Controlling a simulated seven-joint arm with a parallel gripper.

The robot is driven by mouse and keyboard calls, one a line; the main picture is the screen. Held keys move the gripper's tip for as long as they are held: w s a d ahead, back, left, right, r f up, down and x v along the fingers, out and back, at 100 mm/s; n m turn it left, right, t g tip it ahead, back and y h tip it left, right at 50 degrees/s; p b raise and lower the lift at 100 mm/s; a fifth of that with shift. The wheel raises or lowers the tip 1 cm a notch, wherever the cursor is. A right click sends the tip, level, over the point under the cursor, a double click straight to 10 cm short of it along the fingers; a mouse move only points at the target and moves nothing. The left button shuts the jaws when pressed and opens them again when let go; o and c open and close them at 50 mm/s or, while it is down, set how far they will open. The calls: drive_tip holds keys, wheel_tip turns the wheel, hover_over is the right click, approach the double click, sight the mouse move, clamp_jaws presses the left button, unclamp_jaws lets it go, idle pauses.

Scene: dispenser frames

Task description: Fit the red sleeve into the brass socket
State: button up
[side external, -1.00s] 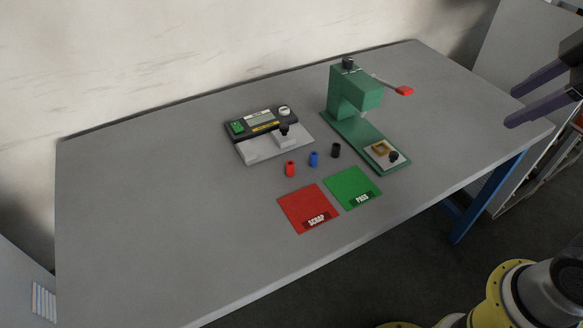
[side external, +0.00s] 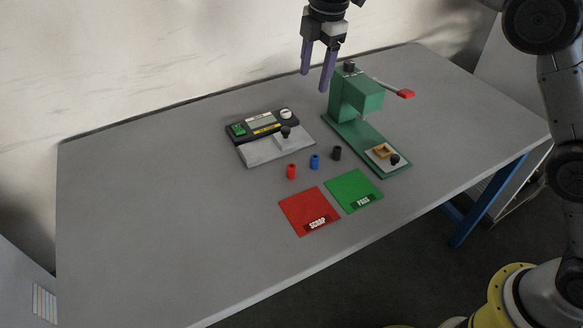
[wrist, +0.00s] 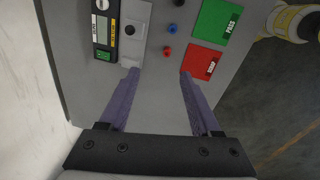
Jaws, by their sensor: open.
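The red sleeve (side external: 291,171) stands on the table in the side view, at the left end of a short row of sleeves. It also shows in the wrist view (wrist: 168,51), ahead of and between my fingertips. The brass socket (side external: 382,151) sits on the base of the green press, towards its front end. The socket is not in the wrist view. My gripper (side external: 317,78) is open and empty, high above the table near the back. In the wrist view its two purple fingers (wrist: 158,72) are wide apart with nothing between them.
A blue sleeve (side external: 315,161) and a black sleeve (side external: 336,153) stand beside the red one. The green press (side external: 357,95) has a red-tipped lever sticking out. A grey gauge (side external: 262,124) stands at left. Red SCRAP (side external: 305,208) and green PASS (side external: 350,186) mats lie in front. The table's left is clear.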

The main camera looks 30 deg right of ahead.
drive_tip(key=g, duration=0.2)
approach(291, 166)
wheel_tip(291, 166, down, 2)
drive_tip(key=shift+s+a+f+n+h, duration=0.1)
drive_tip(key=shift+a+f+n+h, duration=0.05)
drive_tip(key=shift+f+n+h, duration=0.2)
drive_tip(key=shift+f, duration=2.95)
clamp_jaws()
